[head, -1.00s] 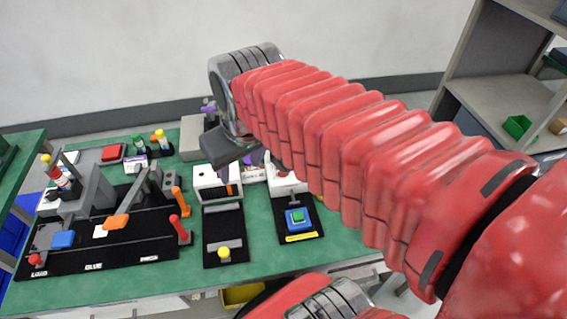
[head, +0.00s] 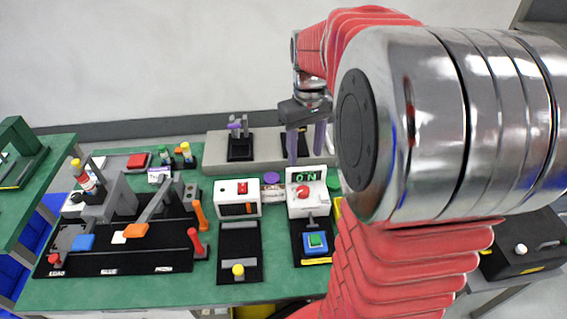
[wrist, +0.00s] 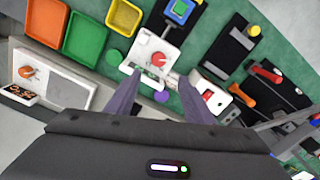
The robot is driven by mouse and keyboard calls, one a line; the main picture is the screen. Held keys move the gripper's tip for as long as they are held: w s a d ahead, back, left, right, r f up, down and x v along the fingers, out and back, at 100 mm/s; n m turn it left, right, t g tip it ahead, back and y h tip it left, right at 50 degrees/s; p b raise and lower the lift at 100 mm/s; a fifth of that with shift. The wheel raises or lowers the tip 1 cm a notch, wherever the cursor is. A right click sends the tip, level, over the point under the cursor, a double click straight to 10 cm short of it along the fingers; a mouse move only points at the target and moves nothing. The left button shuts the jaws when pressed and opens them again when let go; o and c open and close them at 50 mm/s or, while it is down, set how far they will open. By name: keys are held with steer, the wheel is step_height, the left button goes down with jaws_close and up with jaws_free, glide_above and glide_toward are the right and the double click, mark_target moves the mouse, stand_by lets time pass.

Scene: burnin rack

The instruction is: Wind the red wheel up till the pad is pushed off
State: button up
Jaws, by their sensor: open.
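A small red wheel (head: 303,192) sits on the front of a white box (head: 307,208) with a green "ON" sign above it. In the wrist view the red wheel (wrist: 159,59) shows just beyond my fingertips. A blue square pad with a green top (head: 315,241) lies in front of the box on a black plate; it also shows in the wrist view (wrist: 180,10). I cannot tell whether this is the task's pad. My gripper (head: 306,158) is open and empty, its purple fingers pointing down above and behind the white box. In the wrist view my fingertips (wrist: 160,80) are spread apart.
Left of the wheel's box are a purple disc (head: 271,178) and a white box with a red switch (head: 242,187). A black panel with levers (head: 130,255) fills the table's left. A grey ledge (head: 270,150) runs behind. Orange and yellow bins (wrist: 124,15) show in the wrist view.

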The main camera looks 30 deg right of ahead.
mark_target(304, 189)
steer(key=shift+d, duration=0.2)
steer(key=shift+f, duration=0.1)
step_height(304, 189, down, 14)
steer(key=shift+r, duration=0.1)
stand_by(0.7)
steer(key=shift+c, duration=0.2)
steer(key=c, duration=0.9)
steer(key=shift+d, duration=0.15)
steer(key=shift+c, duration=0.5)
